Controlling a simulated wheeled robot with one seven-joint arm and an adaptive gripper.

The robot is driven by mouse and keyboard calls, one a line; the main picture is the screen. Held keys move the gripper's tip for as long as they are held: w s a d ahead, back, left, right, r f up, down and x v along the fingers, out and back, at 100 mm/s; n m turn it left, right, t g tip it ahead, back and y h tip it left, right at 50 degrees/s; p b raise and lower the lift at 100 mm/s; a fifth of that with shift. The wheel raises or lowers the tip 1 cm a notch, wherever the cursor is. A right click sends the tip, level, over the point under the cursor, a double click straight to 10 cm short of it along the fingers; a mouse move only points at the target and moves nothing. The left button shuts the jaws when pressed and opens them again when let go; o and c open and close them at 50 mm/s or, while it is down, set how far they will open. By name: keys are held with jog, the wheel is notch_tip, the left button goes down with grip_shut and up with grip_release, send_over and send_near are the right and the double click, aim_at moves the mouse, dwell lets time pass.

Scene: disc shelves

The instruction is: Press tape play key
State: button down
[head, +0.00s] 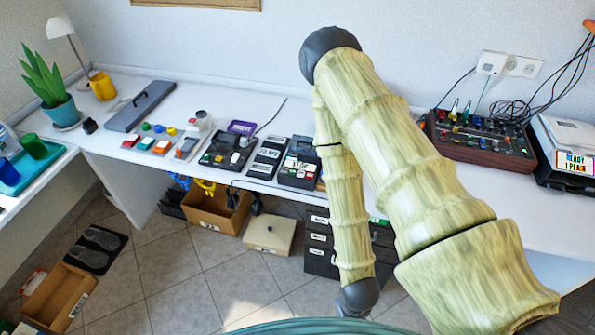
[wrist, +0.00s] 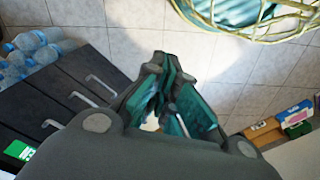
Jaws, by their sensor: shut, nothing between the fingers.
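Several small devices with keys stand on the white desk in the head view. One dark device (head: 300,163) has coloured keys along its front edge. Another dark device (head: 228,150) with pale and red parts stands to its left. I cannot tell which is the tape player, and the play key is too small to make out. My gripper (wrist: 167,85) is shut and empty in the wrist view. It points towards the tiled floor, away from the desk devices. The gripper itself is not clear in the head view, where my arm hides part of the desk.
The white desk (head: 360,197) runs along the wall. A brown mixer (head: 480,143) with cables stands at right. Beneath the desk are a cardboard box (head: 215,212), a beige box (head: 270,235) and dark drawers (head: 320,245). Water bottles (wrist: 30,45) lie at left in the wrist view.

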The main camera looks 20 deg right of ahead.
jog(key=w+a+r+t+y+p, duration=0.2)
jog(key=w+a, duration=0.1)
jog(key=w, duration=1)
notch_tip(320, 180, up, 22)
jog(key=r+m+t+y+p, duration=0.1)
jog(key=m+t+y+p, duration=0.15)
jog(key=t, duration=0.35)
send_over(295, 169)
jog(key=shift+f+p, duration=0.25)
jog(key=shift+p, duration=0.1)
jog(key=shift+f, duration=0.1)
jog(key=shift+f+b, duration=2.05)
jog(key=shift+f, duration=1.55)
jog(key=shift+f+b, duration=0.6)
jog(key=shift+f, duration=0.15)
jog(key=shift+f, duration=0.1)
